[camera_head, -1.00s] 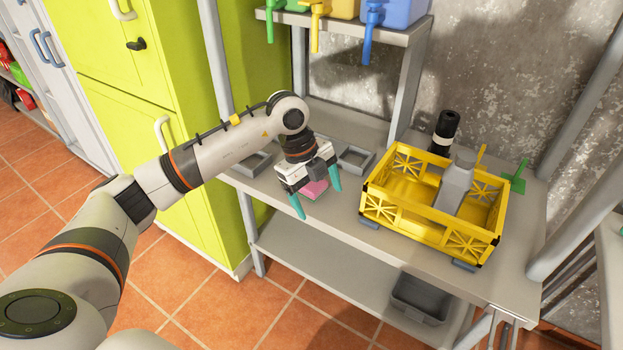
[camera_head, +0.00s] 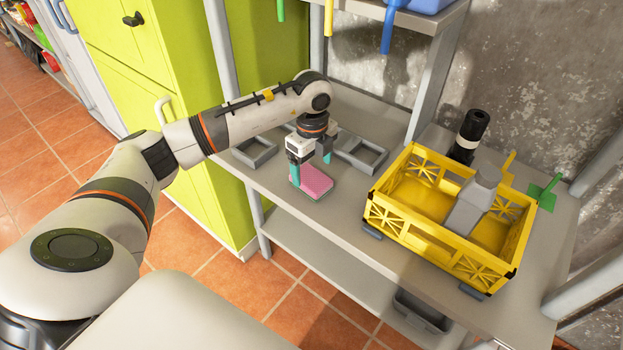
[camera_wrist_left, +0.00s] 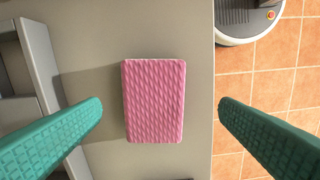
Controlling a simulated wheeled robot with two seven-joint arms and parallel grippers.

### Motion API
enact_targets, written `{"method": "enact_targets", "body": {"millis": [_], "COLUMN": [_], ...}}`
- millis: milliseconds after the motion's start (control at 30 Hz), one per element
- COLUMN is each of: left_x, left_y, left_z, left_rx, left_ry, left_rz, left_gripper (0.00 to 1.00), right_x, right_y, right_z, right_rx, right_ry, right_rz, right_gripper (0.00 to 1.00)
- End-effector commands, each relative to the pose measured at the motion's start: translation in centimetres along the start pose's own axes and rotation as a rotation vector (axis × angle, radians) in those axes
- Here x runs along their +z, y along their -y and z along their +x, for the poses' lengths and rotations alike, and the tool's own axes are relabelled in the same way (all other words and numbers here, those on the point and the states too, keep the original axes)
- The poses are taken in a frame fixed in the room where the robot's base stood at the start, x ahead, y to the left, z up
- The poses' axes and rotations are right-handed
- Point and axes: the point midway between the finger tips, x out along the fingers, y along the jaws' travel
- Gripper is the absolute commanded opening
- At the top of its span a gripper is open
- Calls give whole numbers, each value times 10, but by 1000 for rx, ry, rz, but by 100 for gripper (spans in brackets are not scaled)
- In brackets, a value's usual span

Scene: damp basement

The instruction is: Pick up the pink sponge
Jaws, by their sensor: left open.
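The pink sponge (camera_head: 314,181) lies flat on the grey table (camera_head: 345,222), near its front edge. In the left wrist view the sponge (camera_wrist_left: 154,101) is a ribbed pink rectangle between my two teal fingers, with a gap on each side. My left gripper (camera_head: 311,168) is open above the sponge and points down at it; its fingers (camera_wrist_left: 160,128) are apart and empty. In the head view the gripper hides the sponge's far part. My right gripper is not in view.
A yellow crate (camera_head: 422,240) holding a grey bottle (camera_head: 470,205) stands to the right. Grey open trays (camera_head: 362,154) lie behind the gripper. A black bottle (camera_head: 468,135) stands behind the crate. A green cabinet (camera_head: 190,110) is at left.

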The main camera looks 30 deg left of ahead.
Motion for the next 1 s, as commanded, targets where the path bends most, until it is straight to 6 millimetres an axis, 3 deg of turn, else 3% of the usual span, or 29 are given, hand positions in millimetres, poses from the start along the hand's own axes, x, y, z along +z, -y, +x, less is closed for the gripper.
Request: {"method": "enact_targets", "body": {"millis": [167, 400, 733, 1000], "left_x": [-3, -9, -9, -9], "left_y": [-2, -5, -5, -5], "left_z": [13, 48, 56, 55], "left_rx": [-3, -3, 0, 0], "left_ry": [1, 2, 0, 1], "left_rz": [0, 1, 2, 2], "left_gripper": [85, 85, 85, 40], "right_x": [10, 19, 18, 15], "right_y": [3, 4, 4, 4], "right_z": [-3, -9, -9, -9], "right_rx": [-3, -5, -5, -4], "right_ry": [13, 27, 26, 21], "right_rz": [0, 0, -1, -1], "right_gripper": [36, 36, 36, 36]}}
